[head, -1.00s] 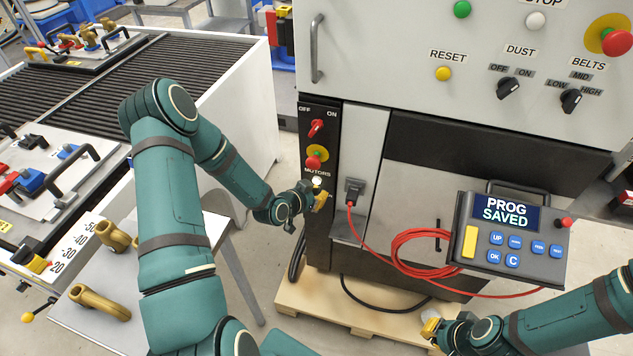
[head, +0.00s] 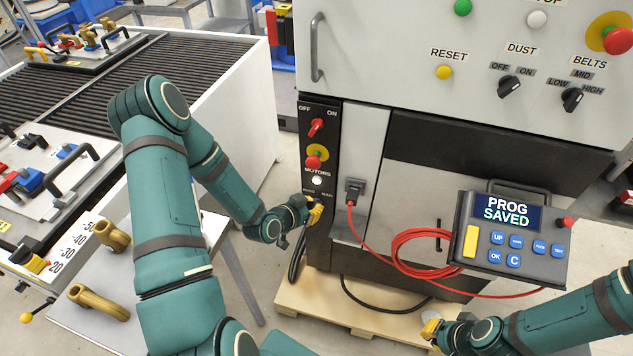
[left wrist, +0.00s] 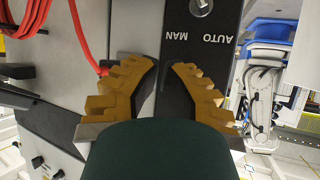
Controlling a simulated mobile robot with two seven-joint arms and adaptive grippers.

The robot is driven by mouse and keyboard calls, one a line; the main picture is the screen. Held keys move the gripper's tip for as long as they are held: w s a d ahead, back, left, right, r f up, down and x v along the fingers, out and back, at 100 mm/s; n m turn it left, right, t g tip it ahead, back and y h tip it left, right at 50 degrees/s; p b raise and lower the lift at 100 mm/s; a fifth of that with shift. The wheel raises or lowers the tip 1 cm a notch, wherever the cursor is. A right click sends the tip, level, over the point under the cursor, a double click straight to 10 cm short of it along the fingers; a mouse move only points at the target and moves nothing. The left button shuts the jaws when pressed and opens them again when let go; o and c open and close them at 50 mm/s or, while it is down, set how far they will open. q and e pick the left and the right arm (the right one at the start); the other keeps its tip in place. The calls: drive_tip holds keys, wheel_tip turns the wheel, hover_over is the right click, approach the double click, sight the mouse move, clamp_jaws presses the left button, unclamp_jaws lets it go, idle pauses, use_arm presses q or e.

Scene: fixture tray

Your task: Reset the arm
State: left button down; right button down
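My left gripper (head: 314,212) is in front of the lower part of the narrow black switch panel (head: 318,140) on the machine. In the left wrist view its two yellow stepped fingers (left wrist: 160,85) stand apart with nothing between them. Just beyond them is the panel face with the words AUTO and MAN and part of a round metal switch (left wrist: 201,5). My right gripper (head: 432,328) is at the bottom right, low in front of the pallet; its fingers are too small to judge. The pendant (head: 512,240) reads PROG SAVED. A yellow RESET button (head: 444,72) is on the upper panel.
A red cable (head: 400,250) hangs coiled between the socket and the pendant. The machine stands on a wooden pallet (head: 340,305). A grey table (head: 80,318) with brass-coloured handles (head: 98,302) and a roller conveyor (head: 120,80) lie to the left.

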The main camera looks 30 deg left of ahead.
use_arm(q)
drive_tip(key=shift+s, duration=0.1)
idle(0.7)
drive_tip(key=s+d+f+n+g, duration=0.2)
drive_tip(key=s+d+g, duration=0.3)
drive_tip(key=d, duration=0.5)
drive_tip(key=s+d+f+n+g+h, duration=0.1)
drive_tip(key=s+d+g, duration=0.4)
drive_tip(key=s+d, duration=0.5)
drive_tip(key=shift+s+f+n, duration=0.15)
drive_tip(key=shift+f+n, duration=0.55)
drive_tip(key=shift+d, duration=0.1)
